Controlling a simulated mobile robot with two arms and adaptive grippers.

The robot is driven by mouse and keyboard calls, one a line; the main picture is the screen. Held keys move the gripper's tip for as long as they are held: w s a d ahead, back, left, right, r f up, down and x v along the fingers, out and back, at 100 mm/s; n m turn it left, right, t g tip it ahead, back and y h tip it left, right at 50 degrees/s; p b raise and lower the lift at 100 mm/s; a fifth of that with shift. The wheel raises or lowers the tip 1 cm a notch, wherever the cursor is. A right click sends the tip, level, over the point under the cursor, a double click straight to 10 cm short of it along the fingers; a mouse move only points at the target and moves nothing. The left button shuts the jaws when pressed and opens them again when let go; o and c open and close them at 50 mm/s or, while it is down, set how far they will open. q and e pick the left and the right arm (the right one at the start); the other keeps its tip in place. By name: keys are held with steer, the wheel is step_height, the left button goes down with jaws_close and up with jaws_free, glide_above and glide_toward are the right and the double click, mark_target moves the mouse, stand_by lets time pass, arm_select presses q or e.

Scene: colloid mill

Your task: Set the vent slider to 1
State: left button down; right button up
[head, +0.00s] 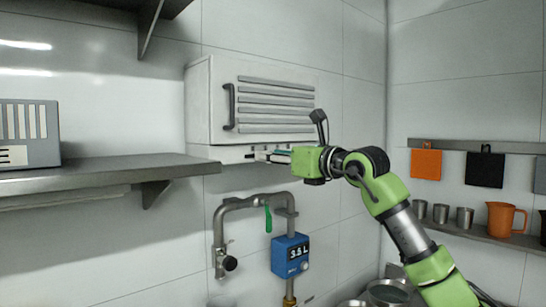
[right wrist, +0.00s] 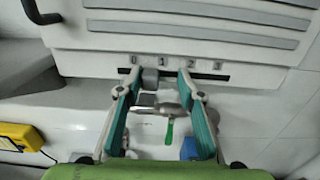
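The white vent box (head: 253,100) with grey louvers hangs on the wall. In the right wrist view its lower face (right wrist: 170,40) has a dark slot (right wrist: 208,75) under the labels 0, 1, 2 and 3. The grey slider knob (right wrist: 150,79) sits in the slot between the 0 and 1 labels. My right gripper (right wrist: 159,82) is open, with its fingertips at the slot, one on each side of the knob. The knob is nearer the left finger; contact is unclear. In the head view my right gripper (head: 268,155) is at the box's lower edge. My left gripper is not in view.
Below the box are a grey pipe (head: 220,225) with a green lever (head: 267,217) and a blue meter (head: 290,255) reading 3.5 L. A metal shelf (head: 110,172) juts out at left. Cups and an orange jug (head: 503,218) stand on the right shelf.

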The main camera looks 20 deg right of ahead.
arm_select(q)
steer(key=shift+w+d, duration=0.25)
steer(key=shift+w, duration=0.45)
arm_select(e)
steer(key=v, duration=1.2)
steer(key=shift+d, duration=0.2)
